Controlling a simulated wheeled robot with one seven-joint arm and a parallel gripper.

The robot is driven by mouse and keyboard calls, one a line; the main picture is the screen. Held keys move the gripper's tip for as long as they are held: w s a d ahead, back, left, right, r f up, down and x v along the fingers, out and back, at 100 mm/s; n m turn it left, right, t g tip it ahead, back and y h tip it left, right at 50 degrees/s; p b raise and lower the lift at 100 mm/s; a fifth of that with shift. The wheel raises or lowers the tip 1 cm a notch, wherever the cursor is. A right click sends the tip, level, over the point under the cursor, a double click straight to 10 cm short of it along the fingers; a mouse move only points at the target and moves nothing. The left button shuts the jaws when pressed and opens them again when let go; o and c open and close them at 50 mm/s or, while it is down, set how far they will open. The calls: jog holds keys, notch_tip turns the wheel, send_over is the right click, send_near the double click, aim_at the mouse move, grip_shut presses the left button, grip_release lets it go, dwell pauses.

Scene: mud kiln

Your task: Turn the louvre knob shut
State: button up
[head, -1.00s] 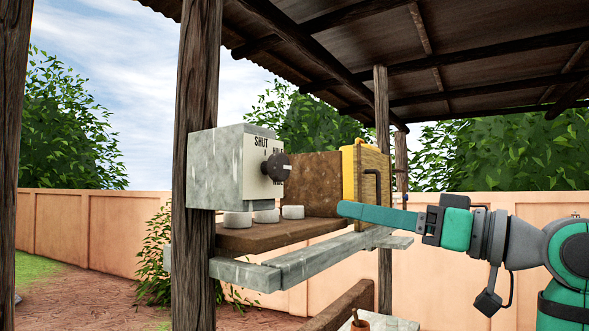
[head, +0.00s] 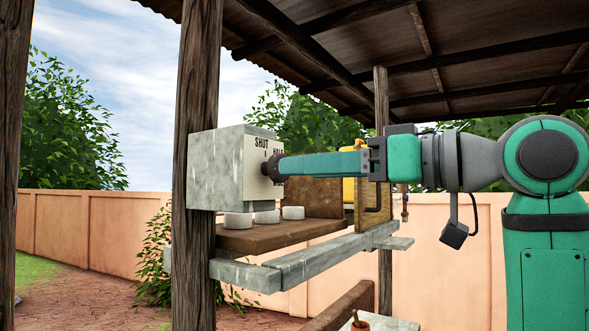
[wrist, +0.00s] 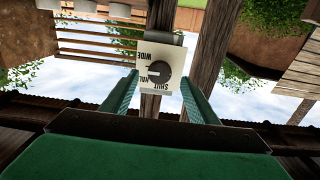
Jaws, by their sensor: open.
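The louvre knob (wrist: 159,72) is dark and round on a pale plate (wrist: 146,52) marked SHUT, HALF and WIDE. In the wrist view, upside down, its light mark points left, between WIDE and HALF as far as I can tell. In the wrist view one finger is on each side of the knob, with gaps; I see no contact.
A wooden post (head: 196,90) stands by the box. Below are white round pieces (head: 266,216) on a brown shelf (head: 270,238) and a grey beam (head: 320,257). A corrugated roof (head: 470,45) is overhead.

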aim_at(274, 169)
jog(key=shift+x, duration=1.95)
jog(key=shift+c, duration=0.2)
jog(key=c, duration=1)
jog(key=shift+w+d+r+n, duration=0.1)
jog(key=shift+n, duration=4.4)
jog(key=shift+r+n, duration=0.1)
jog(key=shift+n, duration=4.4)
jog(key=shift+f, duration=0.1)
